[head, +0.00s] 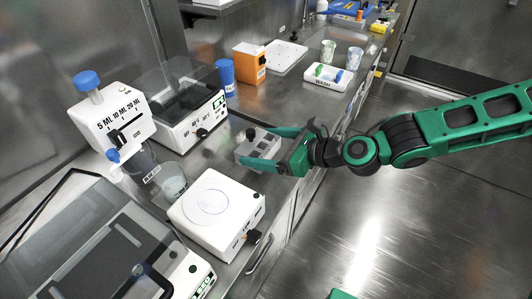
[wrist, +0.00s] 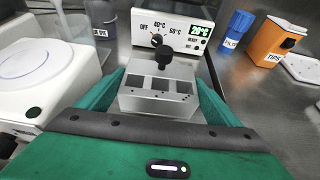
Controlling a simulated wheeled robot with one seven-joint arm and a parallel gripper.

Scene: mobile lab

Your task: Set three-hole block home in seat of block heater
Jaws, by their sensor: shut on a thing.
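The three-hole block (head: 258,151) is a grey metal block with three square dark holes and a black knob. In the wrist view the block (wrist: 155,103) sits level between my fingers, its holes facing up. My gripper (head: 262,146) is shut on its sides; whether it touches the bench is unclear. The block heater (head: 201,128) is a white unit with a dial, a lit display and a clear cover over a dark top, left of and behind the block. Its front (wrist: 172,28) shows beyond the block in the wrist view, reading about 20°C. I cannot make out its seat clearly.
A white round-topped device (head: 216,213) stands near, front left of my gripper. A beaker (head: 173,182) and a dispenser (head: 112,121) stand left. A blue tube (head: 226,77), an orange tips box (head: 249,63) and a wash tray (head: 328,77) are farther back. Bench around the block is clear.

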